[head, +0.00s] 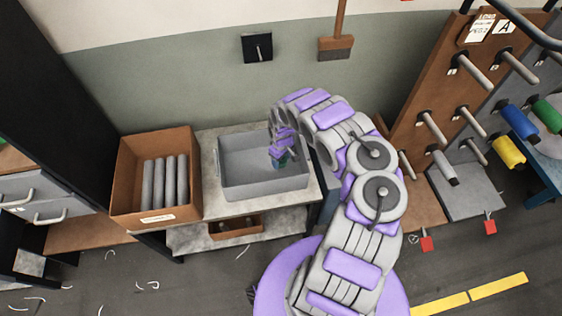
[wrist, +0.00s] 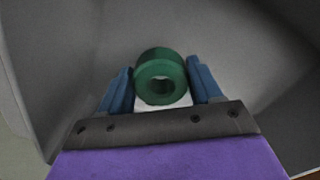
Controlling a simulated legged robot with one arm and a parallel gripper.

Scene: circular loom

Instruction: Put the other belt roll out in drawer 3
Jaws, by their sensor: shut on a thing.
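A green belt roll (wrist: 161,76), a short ring with a hole through it, sits between the two blue fingers of my gripper (wrist: 161,83) in the wrist view. My gripper (head: 280,156) is shut on it, inside a grey open bin (head: 237,196) on the bench. In the head view only a small green bit of the roll shows under the fingers. Whether the roll touches the bin floor I cannot tell. A grey drawer unit (head: 37,187) with bar handles is cut off at the left edge. I cannot read which drawer is number 3.
A brown box (head: 127,186) with several grey rods stands left of the bin. A peg board (head: 430,92) and coloured spools (head: 518,120) stand at the right. A dark upright panel (head: 60,90) rises between the drawers and bench. The floor in front has small scraps.

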